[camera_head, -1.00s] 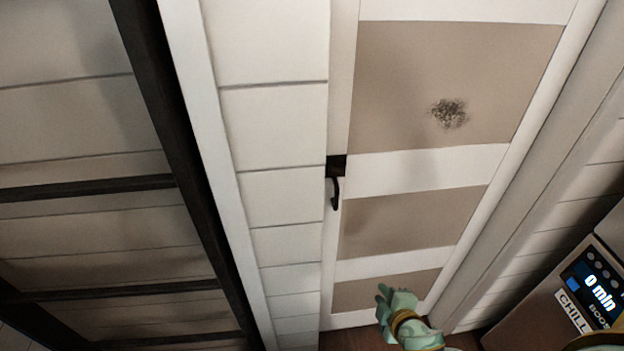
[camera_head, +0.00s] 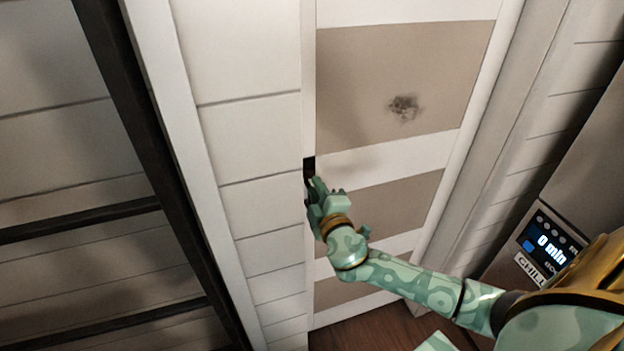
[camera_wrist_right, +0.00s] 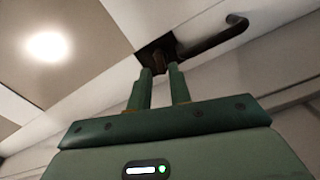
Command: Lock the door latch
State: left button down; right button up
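The black door latch (camera_head: 309,164) sits on the left edge of the door (camera_head: 395,85). In the head view my right gripper (camera_head: 314,186) is up against it and hides its lower part. In the right wrist view the latch shows as a dark plate (camera_wrist_right: 153,48) with a curved handle (camera_wrist_right: 236,24) reaching to the right. A small brown knob (camera_wrist_right: 158,60) is on the plate. My right gripper's two fingers (camera_wrist_right: 160,70) are apart, with their tips at the knob. I cannot tell whether they touch it. My left gripper is not in view.
A white plank wall (camera_head: 250,130) is left of the door, with a dark frame (camera_head: 150,130) further left. A grey appliance with a lit display (camera_head: 550,245) stands at the right. The wooden floor (camera_head: 385,330) shows below the door.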

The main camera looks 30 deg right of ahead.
aim_at(310, 177)
jog(key=shift+x, duration=1.8)
jog(key=shift+c, duration=0.3)
grip_shut()
jog(key=shift+n, duration=1.9)
jog(key=shift+o, duration=0.3)
grip_release()
